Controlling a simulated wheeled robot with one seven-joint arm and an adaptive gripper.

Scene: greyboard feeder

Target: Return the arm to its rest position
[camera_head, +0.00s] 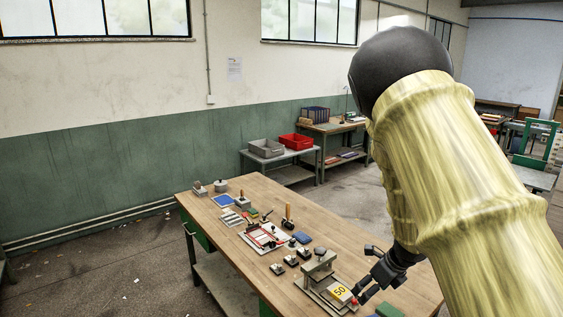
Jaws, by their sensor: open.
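My arm, in a yellow sleeve with a black joint on top, fills the right side of the head view. My gripper (366,287) is black and open, low over the right part of the wooden workbench (225,233). Its fingers point down and left, close beside a grey metal feeder device (318,268) with a yellow block marked 50 (340,292). I cannot tell whether a finger touches the block or the small red part next to it. Nothing is seen held between the fingers.
Several small dark parts (291,260) and a red-and-white tray (264,237) lie left of the device. A green item (388,310) is at the near edge. A grey bin (266,148) and red bin (296,141) stand on a table behind. Floor left of the bench is mostly clear.

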